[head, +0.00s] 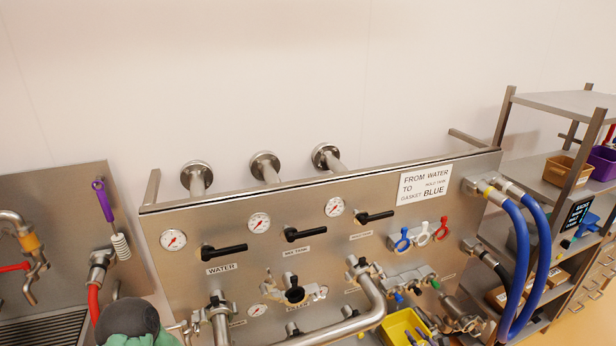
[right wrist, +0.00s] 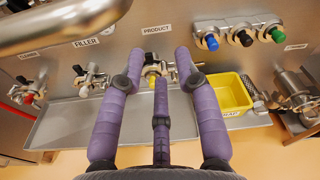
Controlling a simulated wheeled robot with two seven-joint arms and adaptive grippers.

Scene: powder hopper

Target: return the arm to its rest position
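My right gripper (right wrist: 160,62) has purple fingers with grey joints. In the right wrist view its fingertips are spread apart with nothing held between them, in front of the steel panel near the PRODUCT label. In the head view only purple finger ends of the right gripper (head: 419,335) show, at the bottom edge over the yellow bin. A rounded grey and green part at the lower left of the head view seems to be part of my left arm; no left fingers show.
The steel panel (head: 290,225) carries gauges, black-handled valves and a bent pipe (head: 372,310). The yellow bin (right wrist: 232,92) stands beside the right gripper. Blue hoses (head: 538,260) hang at the right, before a shelf rack (head: 560,103). A purple-handled brush (head: 103,195) hangs at the left.

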